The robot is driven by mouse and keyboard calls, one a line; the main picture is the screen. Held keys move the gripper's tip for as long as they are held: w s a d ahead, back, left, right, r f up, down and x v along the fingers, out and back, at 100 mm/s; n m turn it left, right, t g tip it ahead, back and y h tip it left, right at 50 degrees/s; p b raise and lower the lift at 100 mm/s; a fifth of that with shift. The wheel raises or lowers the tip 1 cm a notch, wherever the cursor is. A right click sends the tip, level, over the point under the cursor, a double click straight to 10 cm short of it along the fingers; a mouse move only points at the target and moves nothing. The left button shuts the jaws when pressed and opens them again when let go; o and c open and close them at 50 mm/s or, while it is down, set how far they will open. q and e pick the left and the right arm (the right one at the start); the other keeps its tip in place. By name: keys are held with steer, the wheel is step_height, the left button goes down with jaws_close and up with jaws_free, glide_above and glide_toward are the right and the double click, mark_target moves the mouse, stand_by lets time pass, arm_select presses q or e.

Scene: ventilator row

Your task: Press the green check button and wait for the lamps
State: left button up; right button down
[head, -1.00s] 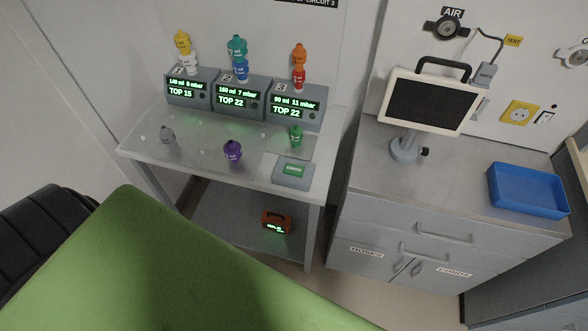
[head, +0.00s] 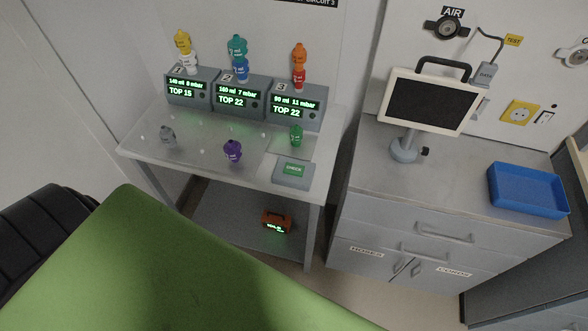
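The green check button (head: 293,169) sits on top of a small grey box at the front right of the grey table (head: 200,146). Three ventilator units stand in a row at the table's back: unit 1 (head: 188,91) reads TOP 15, unit 2 (head: 240,97) reads TOP 22, and unit 3 (head: 296,106) reads TOP 22. Each carries a stack of two coloured pieces: yellow on white, teal on blue, orange on red. I make out no separate lit lamps on the units. Neither of my grippers is in view.
Loose grey (head: 167,136), purple (head: 232,151) and green (head: 296,135) pieces stand on the table. An orange device (head: 277,222) is on the lower shelf. A cabinet with a monitor (head: 433,101) and blue tray (head: 527,190) stands right. A green surface (head: 150,260) fills the foreground.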

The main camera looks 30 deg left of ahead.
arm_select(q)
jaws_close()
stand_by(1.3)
